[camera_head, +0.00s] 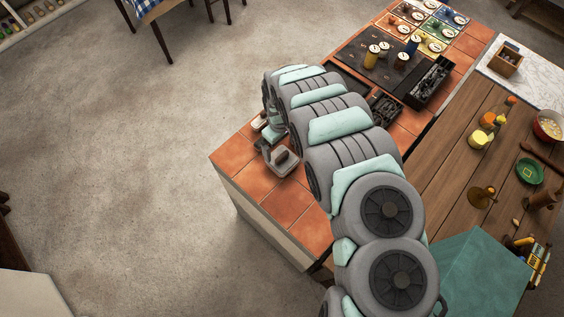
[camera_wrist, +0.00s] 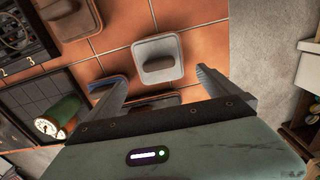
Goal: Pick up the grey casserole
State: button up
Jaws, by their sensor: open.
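The grey casserole (camera_wrist: 172,44), a squarish lidded dish with a darker oblong knob, sits on the orange tiles in the wrist view. In the head view the grey casserole (camera_head: 283,168) is near the counter's left end, just below the end of my arm. My gripper (camera_wrist: 158,82) is open, with its two fingers apart and pointing toward the casserole. The casserole lies ahead of the fingertips, roughly centred between them, and nothing is visibly held. In the head view the fingers are too small to make out clearly.
The tiled counter (camera_head: 262,187) has a bare edge at left. A dark, partly hidden object (camera_wrist: 150,99) lies between my fingers. A green cylinder with a dial (camera_wrist: 58,120) is at lower left in the wrist view. A dark cutlery tray (camera_head: 431,82) is farther along the counter.

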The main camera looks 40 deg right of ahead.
aim_at(282, 156)
notch_tip(282, 156, down, 3)
jog(key=shift+a+f, duration=0.1)
jog(key=shift+f, duration=0.45)
jog(key=f, duration=0.3)
jog(key=shift+s+f+p, duration=0.15)
jog(key=shift+s+p, duration=0.15)
jog(key=shift+p, duration=0.05)
jog(key=shift+d+f, duration=0.2)
jog(key=shift+f, duration=0.65)
jog(key=c, duration=1.6)
